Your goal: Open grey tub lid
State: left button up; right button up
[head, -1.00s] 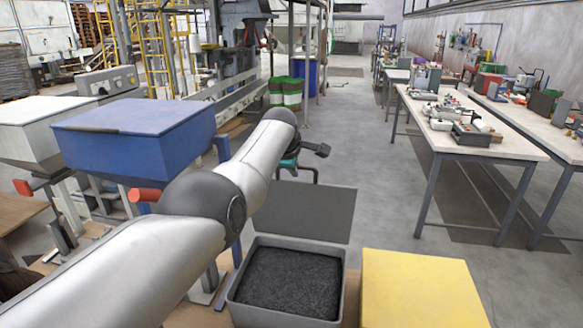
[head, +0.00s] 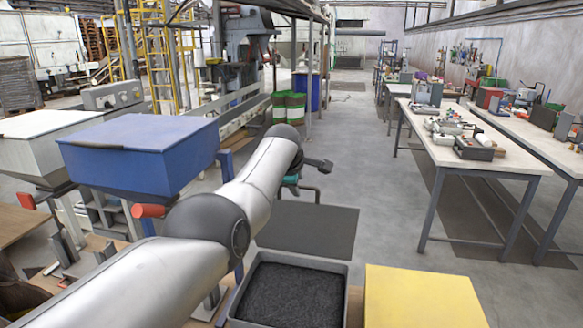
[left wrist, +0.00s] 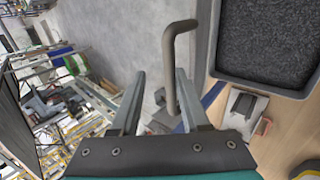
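A grey tub (head: 342,267) stands at the bottom middle of the head view, with a dark, grainy surface inside its rim. It also shows at the upper right of the left wrist view (left wrist: 216,50). A pale grey hopper (head: 40,150) with a flat, closed top stands at the far left. My left gripper (head: 308,190) is beyond the tub, partly hidden by my arm. In the left wrist view its fingers (left wrist: 160,85) are apart. A bent grey bar (left wrist: 170,65) shows between them; I cannot tell whether they touch it. My right gripper is not in view.
A blue hopper (head: 140,150) with a closed top stands left of my arm. A yellow box (head: 422,297) is right of the tub. Workbenches (head: 480,150) with tools line the right.

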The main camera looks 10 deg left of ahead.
pick_arm(q)
jog(key=shift+s+d+r+p, duration=0.1)
jog(key=shift+s+r+p, duration=0.25)
jog(key=shift+r+p, duration=0.25)
jog(key=shift+s+r+p, duration=0.45)
jog(key=shift+s+p, duration=0.05)
jog(key=shift+p, duration=0.15)
jog(key=b+v, duration=0.1)
jog(key=v, duration=1.1)
jog(key=shift+s, duration=0.2)
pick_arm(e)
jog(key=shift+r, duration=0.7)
